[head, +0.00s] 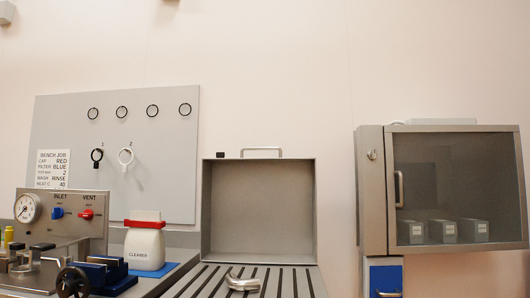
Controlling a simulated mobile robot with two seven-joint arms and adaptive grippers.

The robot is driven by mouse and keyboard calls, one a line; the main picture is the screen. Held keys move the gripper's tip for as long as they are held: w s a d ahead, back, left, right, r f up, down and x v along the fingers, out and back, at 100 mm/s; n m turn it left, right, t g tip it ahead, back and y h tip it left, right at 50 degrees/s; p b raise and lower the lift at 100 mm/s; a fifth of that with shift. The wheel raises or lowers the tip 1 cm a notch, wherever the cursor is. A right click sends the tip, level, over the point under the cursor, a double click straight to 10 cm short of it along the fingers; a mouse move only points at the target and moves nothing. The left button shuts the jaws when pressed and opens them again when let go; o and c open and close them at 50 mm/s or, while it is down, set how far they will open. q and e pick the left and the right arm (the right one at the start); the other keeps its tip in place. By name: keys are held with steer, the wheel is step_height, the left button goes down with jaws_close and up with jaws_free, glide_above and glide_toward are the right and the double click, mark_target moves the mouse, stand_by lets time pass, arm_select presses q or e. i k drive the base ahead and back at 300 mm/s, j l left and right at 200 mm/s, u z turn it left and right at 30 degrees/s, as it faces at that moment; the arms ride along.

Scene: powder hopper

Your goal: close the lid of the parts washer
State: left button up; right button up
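The parts washer stands in the lower middle of the head view. Its lid (258,212) is up and open, with its hollow inner side facing me. A bar handle (262,150) sits on the lid's top edge, with a small dark block (220,155) left of it. Below and in front of the lid is the washer's slatted rack (202,285), cut off by the lower picture edge. A curved, shiny metal piece (242,284) lies on the slats. Neither my left nor my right gripper is in view.
Left of the washer, a white cleaner bottle (144,248) with a red top stands on a blue mat (150,271). Farther left is a gauge panel (75,215) with valves. A grey cabinet (374,190) with a glass door hangs at right. Wall space above the lid is clear.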

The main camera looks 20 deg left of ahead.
mark_target(255, 211)
steer(key=i+l, duration=0.45)
steer(key=l, duration=0.2)
steer(key=i+l+u, duration=0.1)
steer(key=i+l, duration=0.15)
steer(key=l, duration=0.1)
